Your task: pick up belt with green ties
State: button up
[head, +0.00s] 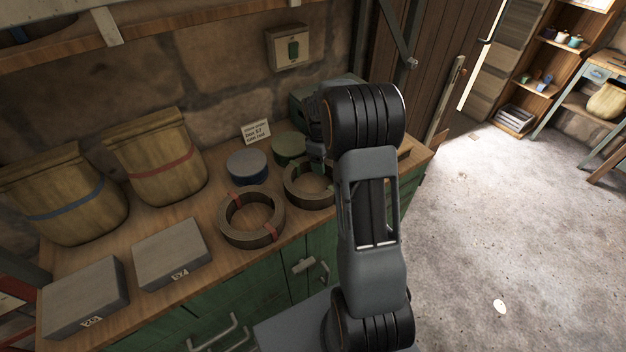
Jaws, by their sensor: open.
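A dark coiled belt (308,203) lies on the wooden workbench, partly hidden behind my arm. The colour of its ties cannot be made out clearly. A second coiled belt (232,225), with red ties, lies just to its left. My gripper (317,163) is above the far side of the right-hand belt, pointing down and open. My arm hides much of it, and I cannot tell whether its fingers straddle the belt's ring.
A blue-sided tin (246,167) and a green tin (290,147) stand behind the belts, near a small sign (256,133). Grey boxes (172,254) and cloth sacks (158,165) fill the left of the workbench (215,206). Open floor (480,230) lies to the right.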

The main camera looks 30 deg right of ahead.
jog(key=shift+s+f, duration=0.15)
jog(key=shift+f, duration=0.75)
jog(key=shift+c, duration=0.5)
jog(key=shift+r, duration=0.1)
grip_shut()
